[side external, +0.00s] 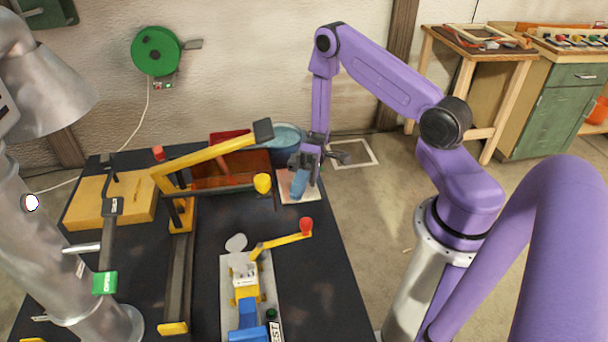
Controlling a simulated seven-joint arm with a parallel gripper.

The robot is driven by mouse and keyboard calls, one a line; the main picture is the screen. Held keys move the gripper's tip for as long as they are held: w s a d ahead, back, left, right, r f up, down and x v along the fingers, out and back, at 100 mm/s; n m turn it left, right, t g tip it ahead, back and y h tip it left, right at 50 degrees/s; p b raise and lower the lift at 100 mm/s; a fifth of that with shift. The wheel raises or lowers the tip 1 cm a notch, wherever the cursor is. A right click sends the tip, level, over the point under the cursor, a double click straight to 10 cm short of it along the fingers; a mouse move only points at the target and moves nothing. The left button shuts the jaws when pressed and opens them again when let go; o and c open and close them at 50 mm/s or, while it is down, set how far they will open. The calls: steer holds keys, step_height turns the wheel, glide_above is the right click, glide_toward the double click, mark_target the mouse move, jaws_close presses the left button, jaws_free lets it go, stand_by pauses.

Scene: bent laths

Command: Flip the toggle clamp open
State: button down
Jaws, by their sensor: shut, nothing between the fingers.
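A small mechanism that looks like the toggle clamp (245,277) sits on a grey plate at the lower middle of the table. Its yellow lever (280,241) slants up to the right and ends in a red knob (306,226). A blue block (248,318) lies at its near end. My gripper (300,186) is shut and empty, pointing down over a pale square near the table's right edge, beyond the red knob and apart from it. A blue shape shows at its tip; I cannot tell whether it is part of the fingers.
A larger yellow lever (215,155) with a dark grip rises left of my gripper, with a yellow knob (262,184) nearby. A green label (104,283) stands at the left. A reddish-brown bin (230,170) and a blue bowl (285,137) are at the back. Dark table right of the clamp is clear.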

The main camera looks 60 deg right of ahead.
mark_target(309, 219)
steer(key=s+a, duration=0.2)
steer(key=shift+s+a+f, duration=0.1)
steer(key=shift+s+a, duration=0.25)
steer(key=shift+s, duration=0.05)
steer(key=shift+s+a+f, duration=0.1)
steer(key=shift+s+a, duration=0.25)
steer(key=shift+s, duration=0.35)
steer(key=shift+s+a, duration=0.2)
steer(key=shift+s, duration=0.35)
steer(key=shift+s+a, duration=0.2)
steer(key=shift+s, duration=0.3)
steer(key=s+a, duration=0.4)
steer(key=s, duration=0.1)
steer(key=shift+s+a, duration=0.15)
steer(key=shift+a, duration=0.25)
steer(key=shift+x, duration=1.35)
steer(key=shift+s, duration=0.15)
